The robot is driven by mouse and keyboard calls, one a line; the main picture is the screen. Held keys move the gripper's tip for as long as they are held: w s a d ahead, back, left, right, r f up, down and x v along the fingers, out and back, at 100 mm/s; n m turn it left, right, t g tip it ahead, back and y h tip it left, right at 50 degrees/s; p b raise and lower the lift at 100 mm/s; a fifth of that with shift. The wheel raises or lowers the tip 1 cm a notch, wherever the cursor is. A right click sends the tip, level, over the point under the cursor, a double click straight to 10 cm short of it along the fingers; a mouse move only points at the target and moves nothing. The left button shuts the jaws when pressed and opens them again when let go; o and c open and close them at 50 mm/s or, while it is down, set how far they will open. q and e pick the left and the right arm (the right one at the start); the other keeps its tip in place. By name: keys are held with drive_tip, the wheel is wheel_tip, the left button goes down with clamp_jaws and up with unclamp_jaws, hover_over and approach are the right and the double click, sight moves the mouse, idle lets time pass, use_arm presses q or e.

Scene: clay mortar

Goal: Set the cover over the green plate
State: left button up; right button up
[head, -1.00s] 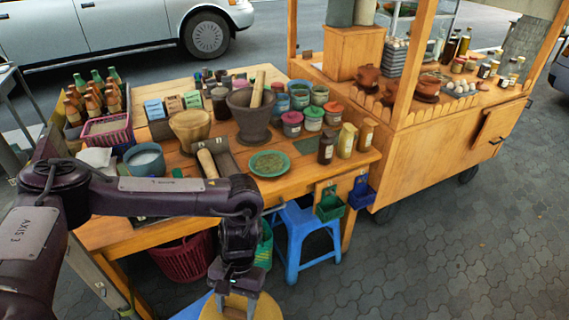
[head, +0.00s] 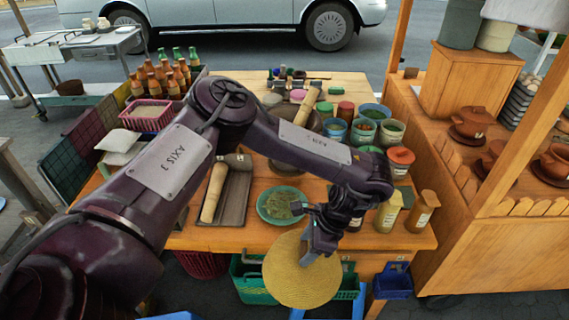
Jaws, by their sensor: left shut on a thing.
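The green plate (head: 270,207) lies on the wooden table near its front edge, with greenish stuff in it. My left gripper (head: 318,250) is shut on the cover (head: 292,278), a round yellow woven disc. The cover is in front of the plate and to its lower right in the picture, in front of the table's front edge. It looks tilted toward the camera; its height above the table is hard to judge. The gripper hides part of the plate's right side. My right gripper is not in view.
A mortar with a pestle (head: 308,106) and several jars stand behind, partly hidden by my arm. Baskets hang or stand below the front edge.

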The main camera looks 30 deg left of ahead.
use_arm(q)
drive_tip(key=w+m, duration=0.1)
drive_tip(key=m, duration=0.1)
drive_tip(key=w+a+r+m+t, duration=0.1)
drive_tip(key=w+m, duration=0.1)
drive_tip(key=w+a+r+m+t, duration=0.1)
drive_tip(key=m, duration=0.1)
drive_tip(key=shift+w+a+b, duration=0.15)
drive_tip(key=shift+w+b, duration=0.15)
drive_tip(key=shift+b, duration=0.05)
drive_tip(key=w+a+r+m+t+h+b, duration=0.1)
drive_tip(key=w+a+r+m+t+h, duration=0.15)
drive_tip(key=w+a+m, duration=0.45)
drive_tip(key=w+a+r+m+t+h+b, duration=0.1)
drive_tip(key=w+a+r+m+t, duration=0.2)
drive_tip(key=a+m, duration=0.7)
wheel_tip(320, 180, down, 9)
drive_tip(key=d+b, duration=0.1)
drive_tip(key=b, duration=0.6)
drive_tip(key=shift+w+d+r+m+g, duration=0.15)
drive_tip(key=shift+m+g, duration=0.2)
drive_tip(key=shift+m, duration=0.05)
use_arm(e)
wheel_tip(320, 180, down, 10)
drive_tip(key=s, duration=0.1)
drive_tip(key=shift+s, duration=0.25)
